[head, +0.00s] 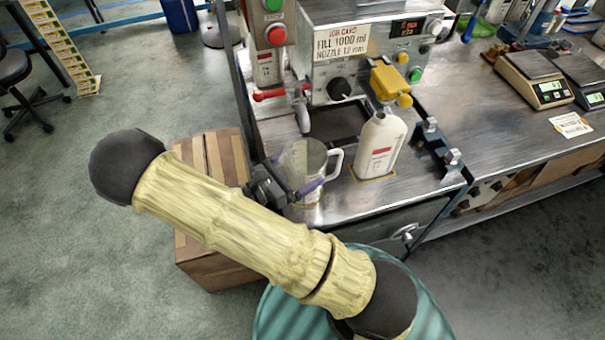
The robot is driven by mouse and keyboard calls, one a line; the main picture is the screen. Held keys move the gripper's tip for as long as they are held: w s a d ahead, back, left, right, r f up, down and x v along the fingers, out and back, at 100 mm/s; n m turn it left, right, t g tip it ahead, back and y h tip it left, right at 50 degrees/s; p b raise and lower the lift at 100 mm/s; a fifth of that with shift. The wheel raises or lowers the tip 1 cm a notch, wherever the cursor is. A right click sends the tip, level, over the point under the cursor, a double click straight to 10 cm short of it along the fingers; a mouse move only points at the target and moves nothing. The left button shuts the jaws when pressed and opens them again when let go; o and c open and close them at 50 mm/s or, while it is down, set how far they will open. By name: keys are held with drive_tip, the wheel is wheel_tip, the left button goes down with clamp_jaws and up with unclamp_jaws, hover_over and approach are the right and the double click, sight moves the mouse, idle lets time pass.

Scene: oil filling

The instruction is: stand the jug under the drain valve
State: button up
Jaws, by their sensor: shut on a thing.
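The jug (309,160) is a clear, greyish measuring jug with a pale handle on its right side. It looks upright at the front left of the steel bench (350,199). My gripper (306,191) is shut on the lower part of the jug, with dark jaws and purple fingers around it. The drain valve (301,108) is a grey spout with a red lever, behind the jug. The jug is nearer to me than the spout. I cannot tell whether its base touches the bench.
A cardboard box (212,266) is on the floor at left. Scales (535,78) stand at far right.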

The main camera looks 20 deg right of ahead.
drive_tip(key=shift+w+f, duration=0.1)
drive_tip(key=shift+w, duration=0.3)
drive_tip(key=o, duration=0.9)
drive_tip(key=shift+o, duration=0.2)
drive_tip(key=shift+a+f, duration=0.1)
drive_tip(key=b+v, duration=0.2)
drive_tip(key=v, duration=1.5)
